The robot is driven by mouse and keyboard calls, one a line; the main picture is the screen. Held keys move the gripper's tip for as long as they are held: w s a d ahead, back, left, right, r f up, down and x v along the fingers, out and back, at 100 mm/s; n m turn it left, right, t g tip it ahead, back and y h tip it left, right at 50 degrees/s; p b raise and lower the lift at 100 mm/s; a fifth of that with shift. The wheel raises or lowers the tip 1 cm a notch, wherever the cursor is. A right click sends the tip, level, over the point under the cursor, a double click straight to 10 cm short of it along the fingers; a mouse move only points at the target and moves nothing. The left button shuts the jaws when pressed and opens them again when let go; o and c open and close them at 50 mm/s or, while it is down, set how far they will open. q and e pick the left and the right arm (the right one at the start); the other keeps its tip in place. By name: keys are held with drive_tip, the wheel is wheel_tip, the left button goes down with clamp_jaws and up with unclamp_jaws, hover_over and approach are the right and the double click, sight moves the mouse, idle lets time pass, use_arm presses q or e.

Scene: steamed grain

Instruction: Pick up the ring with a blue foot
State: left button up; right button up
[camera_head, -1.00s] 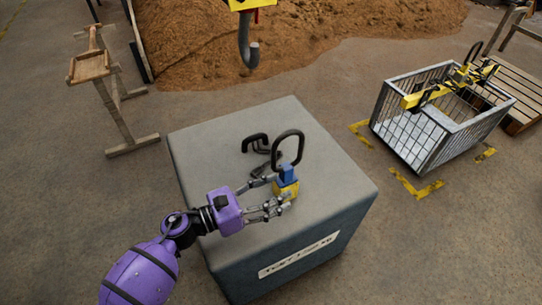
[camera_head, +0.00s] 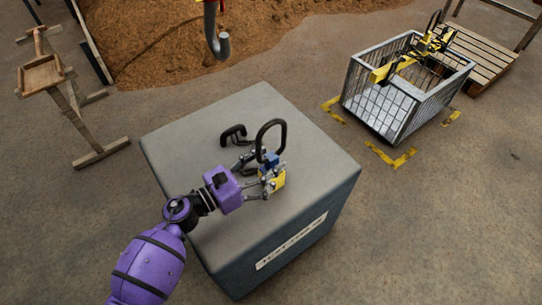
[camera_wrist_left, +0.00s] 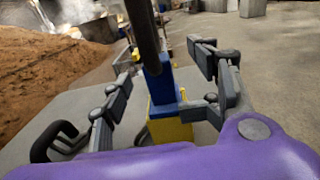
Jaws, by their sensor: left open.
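The ring with a blue foot (camera_head: 271,139) is a black loop standing upright on a blue foot, with a yellow block under it, on the grey block's top. In the left wrist view the blue foot (camera_wrist_left: 158,82) and the yellow block (camera_wrist_left: 168,124) show between the fingers, and the loop's upper part is cut off. My left gripper (camera_head: 268,178) is open, its fingers on either side of the foot and yellow block. I cannot tell whether they touch. My right gripper is not in view.
A wire crate (camera_head: 374,108) stands at right, a wooden stand (camera_head: 42,76) at left. Open floor surrounds the block.

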use_arm(q)
drive_tip(key=shift+x, duration=0.95)
drive_tip(key=shift+a, duration=0.2)
clamp_jaws()
drive_tip(key=shift+w+a, duration=0.1)
drive_tip(key=shift+r, duration=0.15)
